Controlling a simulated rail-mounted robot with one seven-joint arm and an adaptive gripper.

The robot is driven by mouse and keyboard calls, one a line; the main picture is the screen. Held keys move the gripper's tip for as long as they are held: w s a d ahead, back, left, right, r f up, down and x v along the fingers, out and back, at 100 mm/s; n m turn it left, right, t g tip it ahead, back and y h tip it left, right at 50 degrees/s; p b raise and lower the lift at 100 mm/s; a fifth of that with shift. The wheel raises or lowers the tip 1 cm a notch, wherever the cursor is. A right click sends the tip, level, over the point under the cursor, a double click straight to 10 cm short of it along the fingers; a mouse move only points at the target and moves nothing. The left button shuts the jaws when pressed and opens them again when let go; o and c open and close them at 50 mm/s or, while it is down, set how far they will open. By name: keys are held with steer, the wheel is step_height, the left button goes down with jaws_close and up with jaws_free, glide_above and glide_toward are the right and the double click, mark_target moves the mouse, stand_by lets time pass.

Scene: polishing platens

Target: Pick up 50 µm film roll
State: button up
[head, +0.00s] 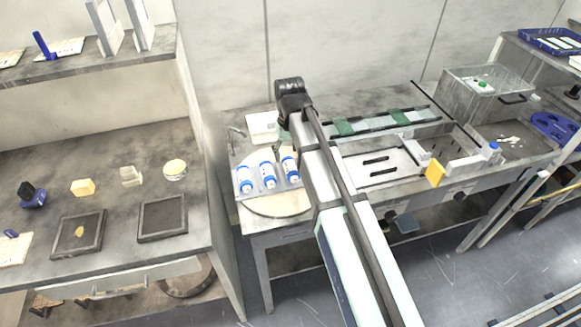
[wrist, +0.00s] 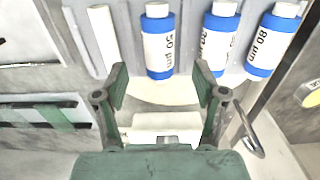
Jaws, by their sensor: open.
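The 50 µm film roll (wrist: 158,48) is a blue cylinder with a white label and white top, lying at the left of three like rolls in the wrist view. It appears to be the rightmost visible roll (head: 290,166) in the head view, close to my arm. My gripper (wrist: 161,84) is open and empty. Its two green fingers are spread below the 50 µm roll in the wrist view, apart from it.
Two other blue rolls (wrist: 217,42) (wrist: 273,42) lie beside it on the grey holder (wrist: 190,62). A white container (wrist: 166,127) stands behind the rolls, below my fingers in the wrist view. A metal tap-like handle (wrist: 248,135) is close by at right.

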mark_target(291, 165)
steer(key=shift+s+f+p, duration=0.1)
steer(key=shift+f+p, duration=0.6)
steer(key=shift+f, duration=0.25)
steer(key=shift+d+f+p, duration=0.1)
steer(key=shift+f+p, duration=0.45)
steer(key=shift+f, duration=1.2)
steer(key=c, duration=1.3)
